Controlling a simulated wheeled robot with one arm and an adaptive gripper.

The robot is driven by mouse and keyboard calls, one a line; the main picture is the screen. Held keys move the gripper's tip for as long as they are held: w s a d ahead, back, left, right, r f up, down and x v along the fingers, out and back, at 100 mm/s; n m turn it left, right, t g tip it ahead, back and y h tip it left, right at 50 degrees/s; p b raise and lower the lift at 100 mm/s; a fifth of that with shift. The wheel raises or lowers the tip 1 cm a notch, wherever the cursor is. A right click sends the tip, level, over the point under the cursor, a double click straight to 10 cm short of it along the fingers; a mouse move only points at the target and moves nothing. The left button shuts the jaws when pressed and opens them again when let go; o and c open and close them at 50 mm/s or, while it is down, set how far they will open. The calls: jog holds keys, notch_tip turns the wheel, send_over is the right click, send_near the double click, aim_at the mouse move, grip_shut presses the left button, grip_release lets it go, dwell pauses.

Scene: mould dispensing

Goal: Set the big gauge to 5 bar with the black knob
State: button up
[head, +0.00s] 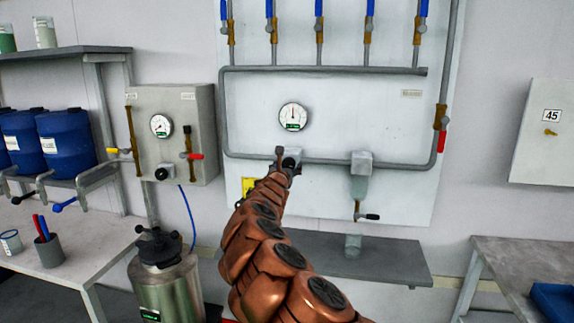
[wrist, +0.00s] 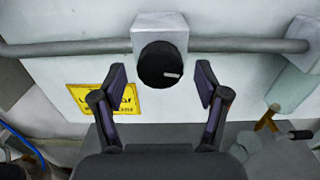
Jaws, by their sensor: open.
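The big gauge (head: 293,117) is a round white dial on the white wall panel in the head view. Its needle points about straight up; the numbers are too small to read. The black knob (wrist: 161,65) sits on a grey block on the pipe below the gauge, with a pale mark on its right side. In the head view my arm and gripper (head: 285,165) largely cover the knob. In the wrist view my gripper (wrist: 160,84) is open, its two fingers to the left and right of the knob and apart from it.
A yellow sign (wrist: 118,101) is on the panel behind the left finger. A grey pipe (wrist: 70,47) runs across the panel. To the right hangs a clear bowl (head: 359,187) with a valve. A grey shelf (head: 385,262) lies below. A smaller gauge box (head: 200,110) is at left.

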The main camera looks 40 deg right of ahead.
jog(key=shift+w+d+r, duration=0.1)
jog(key=shift+w+d, duration=0.05)
jog(key=shift+d, duration=0.15)
jog(key=shift+c, duration=0.4)
jog(key=c, duration=1.1)
jog(key=shift+f+b, duration=0.2)
jog(key=shift+b, duration=0.2)
